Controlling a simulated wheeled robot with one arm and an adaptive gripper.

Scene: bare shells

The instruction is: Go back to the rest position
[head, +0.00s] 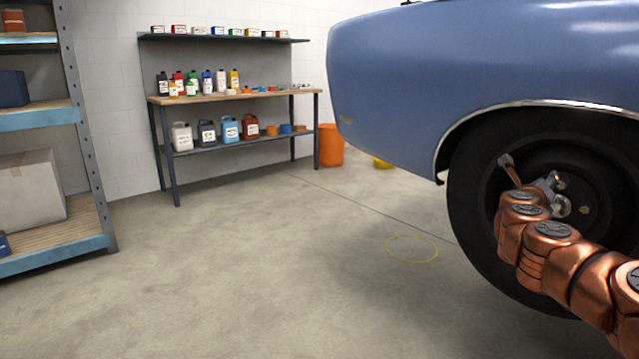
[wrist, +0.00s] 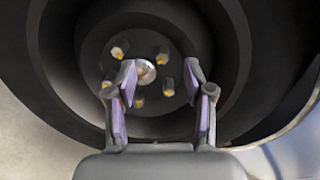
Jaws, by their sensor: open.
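My gripper (wrist: 160,82) is open in the wrist view, its two fingers apart with nothing between them. It faces the hub of a dark car wheel (wrist: 262,30), and several brass-tipped lugs ring a shiny centre cap (wrist: 146,71). In the head view my copper-coloured arm reaches in from the lower right, and my gripper (head: 530,172) is in front of the same wheel (head: 470,190). The arm hides part of the wheel. I cannot tell whether the fingers touch the wheel.
A blue car body (head: 430,80) overhangs the wheel. A workbench (head: 240,97) with bottles and cans stands at the back wall, beside an orange bin (head: 331,146). A shelf unit (head: 85,130) stands at left. The concrete floor between is clear, with a yellow ring (head: 412,237) on it.

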